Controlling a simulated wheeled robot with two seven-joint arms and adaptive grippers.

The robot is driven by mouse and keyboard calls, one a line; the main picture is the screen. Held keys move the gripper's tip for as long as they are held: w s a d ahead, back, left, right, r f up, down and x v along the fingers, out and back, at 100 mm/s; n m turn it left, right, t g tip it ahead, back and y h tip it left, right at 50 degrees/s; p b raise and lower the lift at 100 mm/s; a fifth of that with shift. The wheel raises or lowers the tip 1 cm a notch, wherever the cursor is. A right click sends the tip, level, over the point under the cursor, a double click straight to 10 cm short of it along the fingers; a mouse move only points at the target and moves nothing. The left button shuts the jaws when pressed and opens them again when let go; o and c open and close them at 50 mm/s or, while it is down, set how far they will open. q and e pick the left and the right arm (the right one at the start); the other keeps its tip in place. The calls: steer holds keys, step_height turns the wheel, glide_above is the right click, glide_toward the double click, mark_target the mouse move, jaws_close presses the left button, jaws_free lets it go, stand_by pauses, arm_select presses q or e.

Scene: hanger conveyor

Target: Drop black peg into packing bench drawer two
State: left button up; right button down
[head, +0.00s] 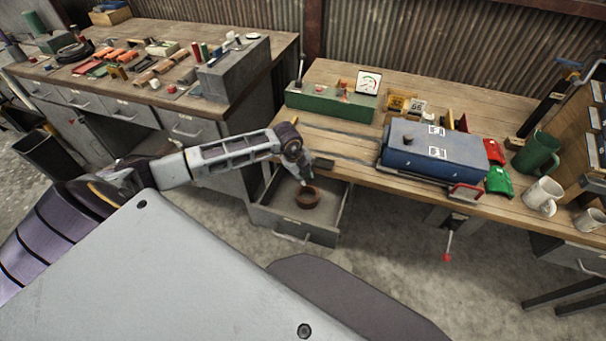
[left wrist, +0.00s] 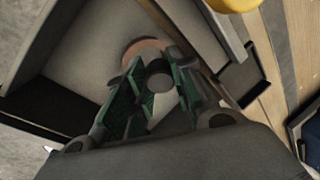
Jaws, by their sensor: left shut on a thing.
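My left gripper (head: 304,181) is above the open bench drawer (head: 291,227), inside its outline. In the left wrist view the green-padded fingers (left wrist: 157,84) are closed around a dark, round-ended piece, which looks like the black peg (left wrist: 159,68). In the head view the peg is too small and hidden to make out. The drawer's grey floor (left wrist: 88,62) shows beyond the fingers. A brown ring-shaped thing (head: 307,197) lies in the drawer, below the fingertips, and shows partly behind them in the left wrist view (left wrist: 140,48). My right gripper is out of view.
The wooden bench top (head: 335,142) lies just above and right of the drawer. It holds a green box (head: 330,104), a blue case (head: 432,153), a green mug (head: 537,152) and white mugs. A cluttered bench (head: 120,95) stands at left.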

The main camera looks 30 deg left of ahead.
arm_select(q)
steer(key=o, duration=0.9)
steer(key=shift+c, duration=0.2)
steer(key=shift+o, duration=0.5)
steer(key=shift+r, duration=0.3)
steer(key=shift+s+a+r, duration=0.1)
steer(key=shift+s+r, duration=0.05)
steer(key=shift+r, duration=0.35)
steer(key=v, duration=0.6)
steer(key=shift+s, duration=0.15)
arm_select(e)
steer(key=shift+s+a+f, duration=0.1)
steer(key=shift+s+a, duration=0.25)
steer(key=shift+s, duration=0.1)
